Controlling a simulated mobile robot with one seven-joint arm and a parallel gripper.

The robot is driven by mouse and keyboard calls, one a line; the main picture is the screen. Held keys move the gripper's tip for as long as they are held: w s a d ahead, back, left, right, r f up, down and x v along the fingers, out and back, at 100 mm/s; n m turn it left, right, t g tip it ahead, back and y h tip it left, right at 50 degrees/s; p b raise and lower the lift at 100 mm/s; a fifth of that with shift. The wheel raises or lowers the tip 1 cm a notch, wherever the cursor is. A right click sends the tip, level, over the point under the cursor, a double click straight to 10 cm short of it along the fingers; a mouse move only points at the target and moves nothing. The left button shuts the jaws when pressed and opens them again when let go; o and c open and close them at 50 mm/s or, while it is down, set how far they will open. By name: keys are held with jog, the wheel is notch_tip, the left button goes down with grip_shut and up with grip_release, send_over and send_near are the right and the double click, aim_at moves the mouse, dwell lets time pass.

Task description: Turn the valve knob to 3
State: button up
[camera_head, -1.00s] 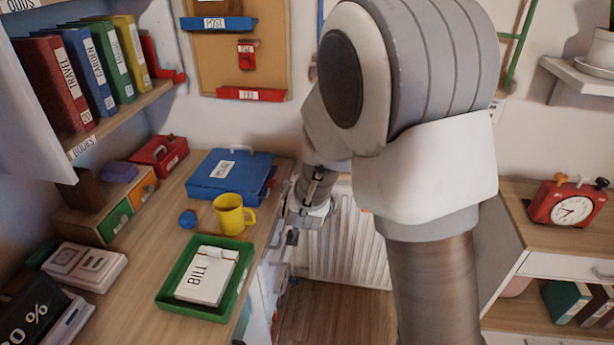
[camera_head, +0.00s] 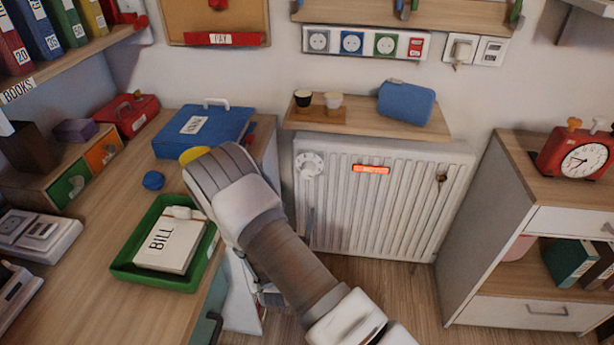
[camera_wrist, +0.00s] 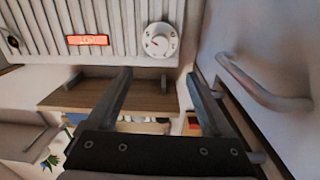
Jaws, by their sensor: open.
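The valve knob (camera_head: 309,165) is a round white dial at the upper left of the white radiator (camera_head: 405,215). In the wrist view the knob (camera_wrist: 160,41) shows dark marks around a central pointer; I cannot read the numbers or its setting. My gripper (camera_wrist: 157,74) is open and empty there. Its fingertips are spread below the knob in the picture, one to either side, and do not appear to hold it. In the head view my arm covers the area left of the radiator, and I cannot make out the gripper clearly.
A wooden shelf (camera_head: 365,124) with cups and a blue case hangs above the radiator. The desk (camera_head: 95,262) with a green tray (camera_head: 196,270) stands left, a cabinet (camera_head: 497,240) right. A grey bar handle (camera_wrist: 262,88) is close beside my gripper. Floor before the radiator is open.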

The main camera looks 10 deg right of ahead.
aim_at(307, 174)
jog(key=b+x, duration=0.4)
jog(key=x, duration=1.3)
grip_shut()
